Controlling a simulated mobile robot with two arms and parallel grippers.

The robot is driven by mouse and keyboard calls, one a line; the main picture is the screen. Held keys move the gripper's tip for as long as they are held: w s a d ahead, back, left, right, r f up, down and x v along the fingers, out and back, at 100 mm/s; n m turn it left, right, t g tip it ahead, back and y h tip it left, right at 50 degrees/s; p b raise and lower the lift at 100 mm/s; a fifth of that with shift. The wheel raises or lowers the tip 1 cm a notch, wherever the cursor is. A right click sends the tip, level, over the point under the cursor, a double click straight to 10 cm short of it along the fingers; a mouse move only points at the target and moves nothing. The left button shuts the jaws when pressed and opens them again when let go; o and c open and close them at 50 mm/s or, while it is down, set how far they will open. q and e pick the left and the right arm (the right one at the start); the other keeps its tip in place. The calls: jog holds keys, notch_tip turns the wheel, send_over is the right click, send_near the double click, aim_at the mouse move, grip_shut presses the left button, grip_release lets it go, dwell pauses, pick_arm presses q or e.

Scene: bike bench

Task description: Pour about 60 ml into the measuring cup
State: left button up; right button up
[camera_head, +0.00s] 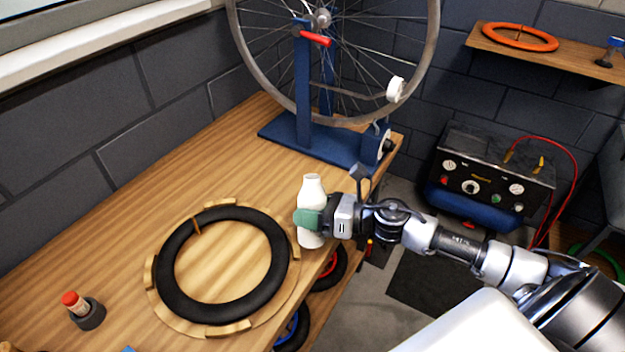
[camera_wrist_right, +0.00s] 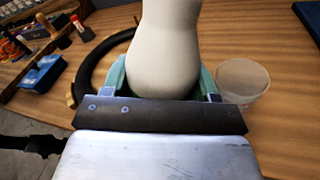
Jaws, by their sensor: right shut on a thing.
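A white bottle (camera_head: 312,190) with a narrow neck stands upright in the grasp of my right gripper (camera_head: 308,219), near the bench's right edge. In the right wrist view the bottle (camera_wrist_right: 170,45) sits between the green finger pads of the right gripper (camera_wrist_right: 163,85). A translucent cup (camera_wrist_right: 242,82), likely the measuring cup, stands on the bench beside the gripper in the wrist view. It is not visible in the head view, where the bottle and gripper may hide it. I cannot see the liquid inside the bottle. My left gripper is not in view.
A black tyre (camera_head: 172,287) lies in a round wooden holder left of the bottle. A blue wheel stand (camera_head: 303,95) holds a wheel behind. A red-capped small bottle (camera_head: 75,303) sits at front left. A compressor-like box (camera_head: 490,172) stands beyond the bench.

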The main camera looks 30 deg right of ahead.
jog(key=m+p, duration=0.1)
jog(key=w+m+g+p, duration=0.1)
jog(key=p, duration=0.1)
jog(key=shift+d+m, duration=0.3)
jog(key=r+m+p, duration=0.1)
jog(key=p, duration=0.3)
jog(key=shift+r+m+g, duration=0.15)
jog(key=shift+m+g, duration=0.15)
jog(key=shift+m, duration=0.1)
jog(key=f, duration=0.1)
jog(key=f+m, duration=0.1)
jog(key=f, duration=0.1)
jog(key=shift+s+a+m+g, duration=0.15)
jog(key=shift+s+m+g, duration=0.15)
jog(key=shift+g, duration=0.1)
jog(key=shift+r+p, duration=0.4)
jog(key=shift+p, duration=0.4)
jog(key=shift+s+a+f+m+g+p, duration=0.15)
jog(key=shift+f+m+g+p, duration=0.2)
jog(key=shift+m+p, duration=0.55)
jog(key=shift+m, duration=0.3)
jog(key=shift+w+d+r+m+g+y+p, duration=0.2)
jog(key=shift+w+r+m+g+y+p, duration=0.15)
jog(key=shift+r+m+p, duration=0.25)
jog(key=shift+r+m+g+p, duration=0.4)
jog(key=shift+r+m+p, duration=0.1)
jog(key=shift+m+p, duration=0.35)
jog(key=shift+w, duration=0.15)
